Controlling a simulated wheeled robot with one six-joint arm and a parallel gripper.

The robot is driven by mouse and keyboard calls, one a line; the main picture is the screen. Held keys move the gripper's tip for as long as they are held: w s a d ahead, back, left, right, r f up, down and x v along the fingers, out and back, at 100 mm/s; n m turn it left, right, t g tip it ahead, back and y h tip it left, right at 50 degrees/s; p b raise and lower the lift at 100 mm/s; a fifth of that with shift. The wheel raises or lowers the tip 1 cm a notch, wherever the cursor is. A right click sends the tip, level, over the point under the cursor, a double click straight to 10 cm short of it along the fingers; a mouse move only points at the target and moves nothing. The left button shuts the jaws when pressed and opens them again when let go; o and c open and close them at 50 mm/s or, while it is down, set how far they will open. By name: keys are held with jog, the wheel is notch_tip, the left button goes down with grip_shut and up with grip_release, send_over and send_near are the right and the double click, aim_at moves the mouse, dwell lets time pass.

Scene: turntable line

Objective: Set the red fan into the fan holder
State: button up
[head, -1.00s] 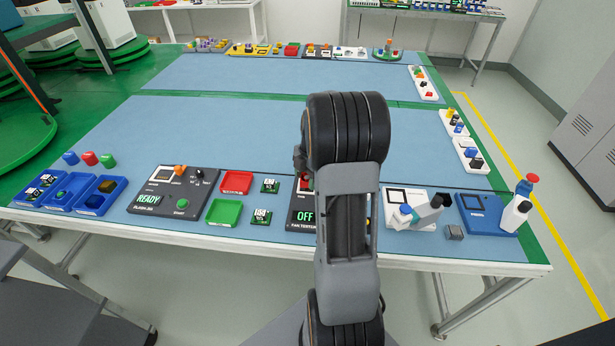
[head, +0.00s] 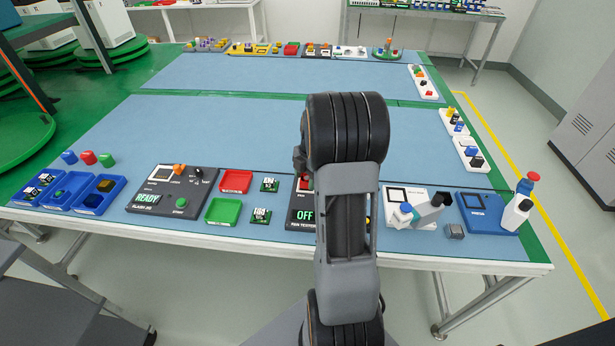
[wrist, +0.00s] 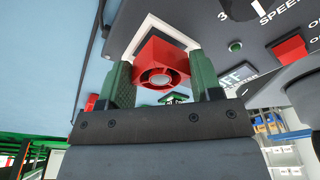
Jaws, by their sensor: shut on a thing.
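The red fan (wrist: 160,66) is a small square block with a round grey opening. In the wrist view it sits between the two green finger pads of my gripper (wrist: 162,82), which is shut on it. A pale square outline, apparently the fan holder (wrist: 148,22), shows right behind the fan on the dark tester panel (wrist: 235,22). I cannot tell whether the fan touches the holder or is seated in it. In the head view the dark fan tester (head: 304,216) reads OFF and is partly hidden by my arm, which also hides my gripper.
Left of the tester are small green-and-black cards (head: 261,216), a green tray (head: 223,211), a red tray (head: 236,181) and a dark flash jig (head: 150,205). A white station (head: 420,222) and a blue station (head: 478,224) stand to the right. The blue mat (head: 220,130) behind is clear.

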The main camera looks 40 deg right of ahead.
jog(key=shift+f, duration=0.35)
jog(key=o, duration=1.1)
jog(key=r, duration=0.4)
jog(key=d+r, duration=0.1)
jog(key=r, duration=0.4)
jog(key=d+r+p, duration=0.1)
jog(key=r, duration=0.3)
jog(key=shift+r, duration=0.35)
